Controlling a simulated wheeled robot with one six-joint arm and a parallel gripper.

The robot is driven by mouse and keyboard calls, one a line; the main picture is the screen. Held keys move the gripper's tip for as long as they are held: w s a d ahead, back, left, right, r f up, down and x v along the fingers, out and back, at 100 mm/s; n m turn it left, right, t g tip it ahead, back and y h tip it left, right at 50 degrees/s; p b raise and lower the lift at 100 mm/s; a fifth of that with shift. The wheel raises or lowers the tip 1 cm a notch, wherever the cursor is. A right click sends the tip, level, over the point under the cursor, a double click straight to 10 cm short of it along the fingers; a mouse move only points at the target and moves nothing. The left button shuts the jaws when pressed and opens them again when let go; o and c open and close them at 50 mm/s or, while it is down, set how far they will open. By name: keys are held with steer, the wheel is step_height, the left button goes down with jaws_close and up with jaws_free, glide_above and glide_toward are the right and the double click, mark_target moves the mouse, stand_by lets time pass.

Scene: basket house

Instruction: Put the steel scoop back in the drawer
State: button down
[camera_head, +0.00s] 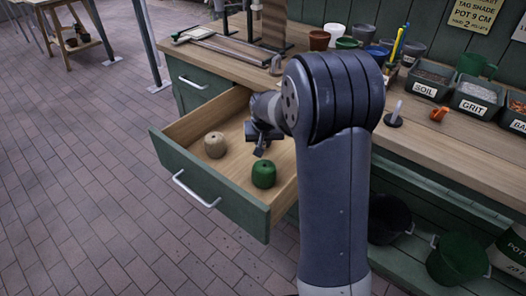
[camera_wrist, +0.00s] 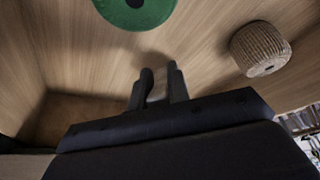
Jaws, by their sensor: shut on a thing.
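The drawer (camera_head: 200,185) is pulled out from the green bench, and its wooden floor shows. My gripper (camera_head: 262,146) is inside the drawer's outline, low over the floor near the back right. In the wrist view, the fingers of my gripper (camera_wrist: 158,82) are shut on a small greyish piece (camera_wrist: 157,90), which I take to be the steel scoop. Most of it is hidden by the fingers and wrist, and I cannot tell whether it touches the drawer floor. No other scoop shows.
In the drawer lie a tan twine ball (camera_head: 214,145) at left and a green twine ball (camera_head: 264,174) near the front. Buckets (camera_head: 458,258) stand below.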

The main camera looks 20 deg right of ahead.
steer(key=shift+f, duration=1.65)
steer(key=shift+f+b, duration=0.25)
steer(key=shift+b, duration=0.1)
steer(key=c, duration=1.3)
jaws_free()
steer(key=shift+c, duration=0.2)
steer(key=shift+r, duration=0.15)
steer(key=shift+r, duration=0.35)
steer(key=p+v, duration=0.1)
steer(key=v, duration=1)
steer(key=shift+s+r+p, duration=0.2)
steer(key=shift+p, duration=0.2)
